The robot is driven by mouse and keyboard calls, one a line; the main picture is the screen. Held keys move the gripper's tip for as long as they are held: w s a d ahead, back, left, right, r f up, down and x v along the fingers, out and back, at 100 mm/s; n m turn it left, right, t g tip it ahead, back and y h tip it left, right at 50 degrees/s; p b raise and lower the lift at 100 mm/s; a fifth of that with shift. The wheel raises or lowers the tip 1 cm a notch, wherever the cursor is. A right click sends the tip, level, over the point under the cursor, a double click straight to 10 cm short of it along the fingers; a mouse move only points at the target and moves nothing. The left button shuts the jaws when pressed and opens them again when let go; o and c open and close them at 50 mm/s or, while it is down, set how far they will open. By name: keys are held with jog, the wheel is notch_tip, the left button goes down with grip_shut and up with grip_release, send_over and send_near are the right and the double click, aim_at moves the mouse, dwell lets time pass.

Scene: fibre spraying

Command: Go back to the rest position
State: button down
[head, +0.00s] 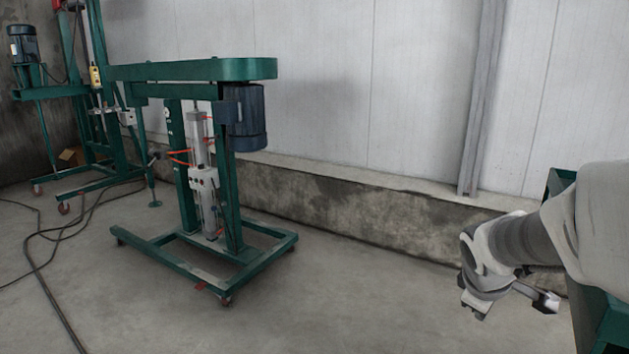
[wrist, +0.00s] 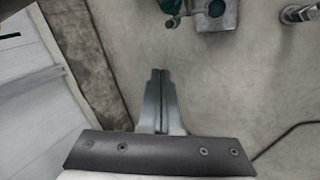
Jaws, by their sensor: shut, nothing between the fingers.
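My gripper (head: 474,308) shows small at the lower right of the head view, at the end of my pale arm, pointing down in free space. In the wrist view my gripper (wrist: 160,74) has its two grey fingers together with nothing between them. The fingers are over concrete floor and touch nothing that I can see. No held object shows in either view.
A green wheeled machine (head: 192,70) with a dark motor stands left of centre. Another green machine (head: 75,90) stands behind it. Cables (head: 45,265) lie on the left floor. A low concrete ledge (head: 370,210) runs along the wall. Green equipment (head: 590,315) is beside my arm.

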jog(key=s+a+r+m+y+p, duration=0.1)
jog(key=s+a+r+m+y, duration=0.2)
jog(key=s+a, duration=0.55)
jog(key=s+a+r+m+y, duration=0.1)
jog(key=s+a+r+m, duration=0.35)
jog(key=s+a, duration=0.35)
notch_tip(320, 180, up, 20)
jog(key=p, duration=2.1)
jog(key=shift+s+d+t, duration=0.3)
jog(key=shift+d, duration=0.1)
jog(key=shift+r+m, duration=0.1)
jog(key=shift+m, duration=0.15)
